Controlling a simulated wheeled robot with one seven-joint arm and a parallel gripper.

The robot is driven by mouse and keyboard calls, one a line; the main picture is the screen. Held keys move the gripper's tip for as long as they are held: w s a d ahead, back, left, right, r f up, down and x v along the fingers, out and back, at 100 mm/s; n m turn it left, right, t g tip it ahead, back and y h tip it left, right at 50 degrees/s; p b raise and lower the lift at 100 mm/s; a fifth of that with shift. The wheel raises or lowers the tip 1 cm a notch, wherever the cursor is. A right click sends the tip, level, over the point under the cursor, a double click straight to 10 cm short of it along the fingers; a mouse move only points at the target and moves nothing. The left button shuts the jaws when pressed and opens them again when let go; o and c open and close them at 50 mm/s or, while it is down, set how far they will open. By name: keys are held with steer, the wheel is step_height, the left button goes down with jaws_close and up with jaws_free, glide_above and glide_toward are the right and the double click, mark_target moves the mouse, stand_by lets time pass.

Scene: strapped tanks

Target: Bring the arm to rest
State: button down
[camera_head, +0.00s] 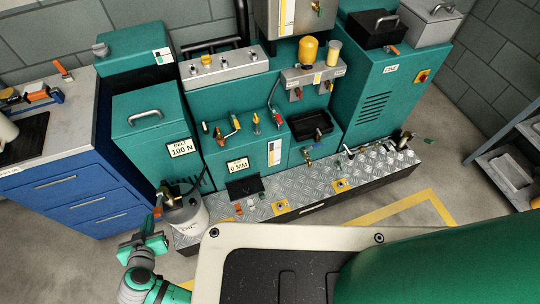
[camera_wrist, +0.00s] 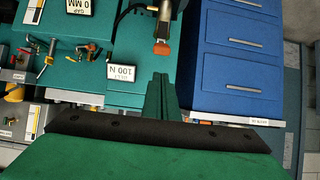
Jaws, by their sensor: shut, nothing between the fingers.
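My gripper (camera_head: 155,240) is at the lower left of the head view, at the end of my green and grey arm. It is beside the white canister (camera_head: 186,222) that stands at the left end of the tread-plate step. In the wrist view, the narrow green fingers (camera_wrist: 161,82) are together with nothing between them. An orange-ended fitting (camera_wrist: 162,48) shows just beyond the fingertips in that view. I cannot tell whether the fingers touch it. The arm's lower links are partly cut off by the head view's bottom edge.
A blue drawer cabinet (camera_head: 85,190) stands left of the canister. Teal machine housings (camera_head: 145,125) line the back above the tread-plate step (camera_head: 375,172). A grey shelf rack (camera_head: 510,160) stands at the right. Bare floor (camera_head: 440,150) lies between rack and step.

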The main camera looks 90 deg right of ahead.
steer(key=shift+d, duration=0.15)
steer(key=s+a+f+n+t+y, duration=0.35)
steer(key=s+a, duration=0.25)
steer(key=a, duration=0.4)
steer(key=s+a+f+n+t+y, duration=0.3)
steer(key=s+a+n, duration=0.2)
steer(key=a, duration=0.6)
steer(key=s+a+r+n+t+y, duration=0.2)
steer(key=s+a+r, duration=0.2)
steer(key=s+r, duration=0.4)
steer(key=s+a+r+n+t+y, duration=0.2)
steer(key=s+a+r+n, duration=0.1)
steer(key=s+r, duration=0.4)
steer(key=shift+s+a+r, duration=0.35)
steer(key=shift+s+a, duration=0.1)
steer(key=shift+s, duration=0.25)
steer(key=shift+t, duration=0.25)
steer(key=shift+s, duration=0.1)
